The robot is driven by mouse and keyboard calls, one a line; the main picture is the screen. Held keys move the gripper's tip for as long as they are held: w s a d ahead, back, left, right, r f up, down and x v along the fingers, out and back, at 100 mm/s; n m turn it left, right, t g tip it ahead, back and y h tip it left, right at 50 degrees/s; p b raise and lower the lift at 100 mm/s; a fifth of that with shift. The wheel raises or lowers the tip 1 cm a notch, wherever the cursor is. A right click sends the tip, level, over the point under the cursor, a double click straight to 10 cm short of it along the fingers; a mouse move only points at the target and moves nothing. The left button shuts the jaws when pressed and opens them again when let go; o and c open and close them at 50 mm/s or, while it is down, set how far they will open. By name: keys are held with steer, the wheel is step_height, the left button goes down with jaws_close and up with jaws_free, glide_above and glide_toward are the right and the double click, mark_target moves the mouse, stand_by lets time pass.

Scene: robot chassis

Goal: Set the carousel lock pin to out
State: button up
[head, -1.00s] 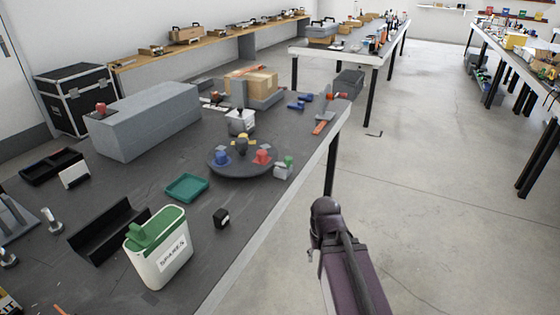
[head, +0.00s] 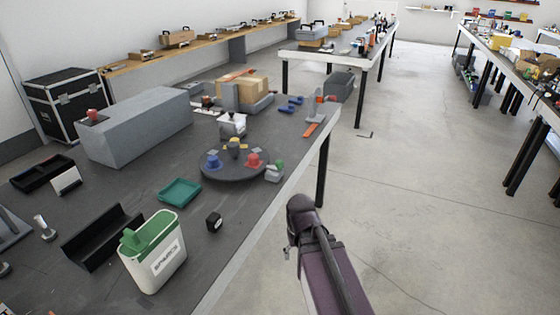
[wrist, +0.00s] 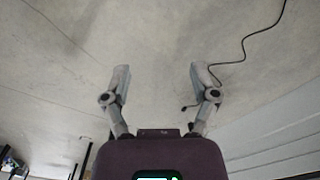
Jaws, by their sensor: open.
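The carousel (head: 236,168) is a dark round disc on the dark workbench, carrying a blue piece (head: 213,160), a red piece (head: 252,161) and a grey and yellow piece (head: 235,146). A small grey block with a green top (head: 275,172) stands at its right edge, near the bench edge. I cannot tell whether this is the lock pin. My gripper, in the wrist view (wrist: 160,78), is open and empty, with its fingers spread over bare floor. In the head view my arm is right of the bench, away from the carousel; the fingertips are hidden there.
On the workbench (head: 150,185) stand a green tray (head: 180,192), a black cube (head: 214,222), a white spares bin (head: 168,268) and a large grey block (head: 140,130). An orange-handled tool (head: 311,129) lies near the far corner. The floor (head: 400,220) to the right is clear.

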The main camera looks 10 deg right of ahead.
step_height(320, 180, up, 28)
steer(key=n+p, duration=0.2)
steer(key=p, duration=2.6)
glide_above(280, 161)
steer(key=shift+a+r+b, duration=0.1)
steer(key=shift+b, duration=0.2)
steer(key=shift+f, duration=0.25)
step_height(280, 161, down, 13)
steer(key=b, duration=1.3)
steer(key=shift+f+b, duration=0.15)
steer(key=shift+b, duration=0.25)
steer(key=shift+c, duration=0.2)
